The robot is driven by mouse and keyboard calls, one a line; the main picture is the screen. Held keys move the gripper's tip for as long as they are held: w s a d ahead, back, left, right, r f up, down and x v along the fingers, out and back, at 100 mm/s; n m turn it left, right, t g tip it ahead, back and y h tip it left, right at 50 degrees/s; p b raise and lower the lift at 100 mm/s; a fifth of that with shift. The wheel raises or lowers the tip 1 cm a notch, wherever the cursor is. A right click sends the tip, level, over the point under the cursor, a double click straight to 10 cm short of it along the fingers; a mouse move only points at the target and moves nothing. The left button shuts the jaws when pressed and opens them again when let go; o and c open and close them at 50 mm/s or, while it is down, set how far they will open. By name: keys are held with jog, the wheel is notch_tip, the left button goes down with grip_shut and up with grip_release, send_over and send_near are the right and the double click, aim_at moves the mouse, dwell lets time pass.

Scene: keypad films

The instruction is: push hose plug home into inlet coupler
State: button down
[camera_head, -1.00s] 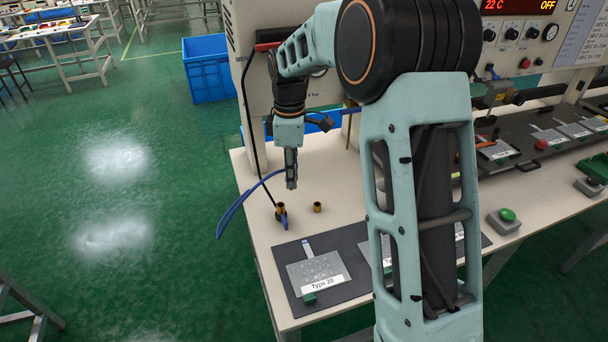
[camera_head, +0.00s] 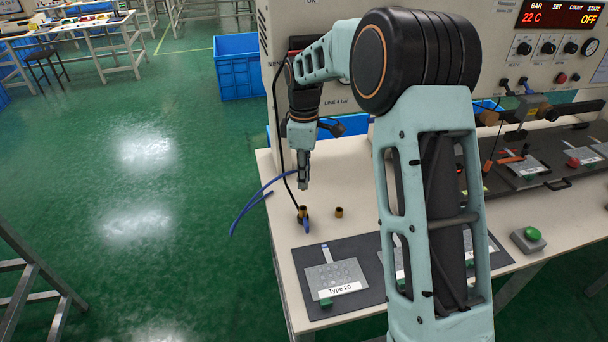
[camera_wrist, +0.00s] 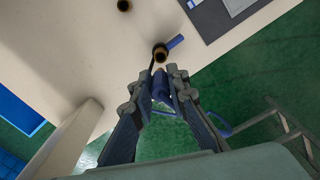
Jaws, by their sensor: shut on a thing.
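My gripper (camera_head: 303,186) points down above the front left part of the bench. In the wrist view my gripper (camera_wrist: 161,84) is shut on a blue hose plug (camera_wrist: 160,93), mostly hidden between the fingers. The blue hose (camera_head: 250,205) hangs from it past the bench's left edge. A brass coupler (camera_head: 302,211) with a blue piece at its side stands on the bench just below the fingertips. The coupler also shows just beyond them in the wrist view (camera_wrist: 160,54). The plug appears apart from it. A second brass fitting (camera_head: 339,212) stands to its right.
A dark mat (camera_head: 370,286) with a Type 20 keypad film (camera_head: 337,277) lies in front of the fittings. A black cable (camera_head: 276,125) runs down to the coupler. The test machine (camera_head: 283,45) stands behind. A green button box (camera_head: 528,239) is at the right.

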jog(key=shift+f+b, duration=1.35)
jog(key=shift+f, duration=1.35)
jog(key=shift+f+b, duration=0.7)
jog(key=shift+f, duration=1)
jog(key=c, duration=1.8)
grip_release()
jog(key=shift+r, duration=0.1)
notch_tip(320, 180, up, 12)
jog(key=shift+f, duration=0.1)
